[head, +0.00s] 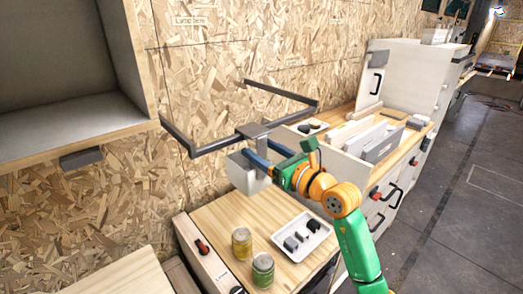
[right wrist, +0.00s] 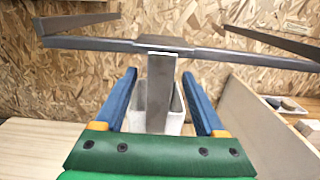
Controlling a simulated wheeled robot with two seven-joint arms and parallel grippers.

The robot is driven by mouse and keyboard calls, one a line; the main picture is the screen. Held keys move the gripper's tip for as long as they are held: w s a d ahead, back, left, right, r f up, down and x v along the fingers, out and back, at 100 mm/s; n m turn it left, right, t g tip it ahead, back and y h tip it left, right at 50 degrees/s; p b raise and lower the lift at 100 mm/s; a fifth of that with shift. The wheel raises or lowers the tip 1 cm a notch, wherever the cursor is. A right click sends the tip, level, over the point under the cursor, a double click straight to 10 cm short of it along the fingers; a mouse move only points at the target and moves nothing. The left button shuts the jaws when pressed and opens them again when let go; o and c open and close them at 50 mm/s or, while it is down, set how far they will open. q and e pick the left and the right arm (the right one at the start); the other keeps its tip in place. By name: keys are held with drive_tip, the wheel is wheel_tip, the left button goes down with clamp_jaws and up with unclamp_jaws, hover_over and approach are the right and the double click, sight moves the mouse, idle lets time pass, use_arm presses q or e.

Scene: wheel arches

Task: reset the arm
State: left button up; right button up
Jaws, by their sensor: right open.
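My right arm, green and orange, reaches in from the lower right in the head view. Its gripper (head: 259,150) has two blue fingers spread apart. In the right wrist view the open gripper (right wrist: 159,88) has the grey upright of a dark grey metal frame (head: 284,88) showing between its fingers. Gaps show on both sides of the upright (right wrist: 161,95); I cannot tell how deep it sits between them. A pale box-shaped holder (head: 243,172) is close to the fingertips, and it also shows behind the upright (right wrist: 142,105). My left gripper is not in view.
Below the gripper, a wooden worktop (head: 215,217) holds a yellow jar (head: 242,243), a green jar (head: 263,270) and a white tray (head: 300,238) with small dark items. A chipboard wall (head: 220,70) stands behind. The grey floor (head: 450,220) at right is clear.

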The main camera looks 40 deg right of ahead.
drive_tip(key=s+b, duration=0.3)
drive_tip(key=s, duration=0.4)
drive_tip(key=s+a+r+m+t+y, duration=0.3)
drive_tip(key=a+r+m+t+y, duration=0.3)
drive_tip(key=m, duration=0.3)
drive_tip(key=d+f+m+g+h, duration=0.3)
drive_tip(key=f+m+g+h, duration=0.2)
drive_tip(key=f+m+h, duration=0.5)
drive_tip(key=d+f+m+g+h, duration=0.45)
drive_tip(key=f+m, duration=0.65)
drive_tip(key=m, duration=0.3)
drive_tip(key=s+a+f+m+g+y, duration=0.1)
drive_tip(key=s+a+f+g+y, duration=0.3)
drive_tip(key=s+a+f+g, duration=0.5)
drive_tip(key=s+a+f+m+g+y, duration=0.15)
drive_tip(key=s+a+f+y, duration=0.4)
drive_tip(key=f, duration=0.75)
wheel_tip(320, 180, down, 15)
drive_tip(key=s+a+g+h, duration=0.2)
drive_tip(key=s, duration=0.1)
drive_tip(key=s+d+f+n+g, duration=0.1)
drive_tip(key=s+d+f, duration=0.1)
drive_tip(key=s+f, duration=0.7)
drive_tip(key=s, duration=0.2)
drive_tip(key=shift+s+d+f, duration=0.25)
drive_tip(key=shift+s+f, duration=0.1)
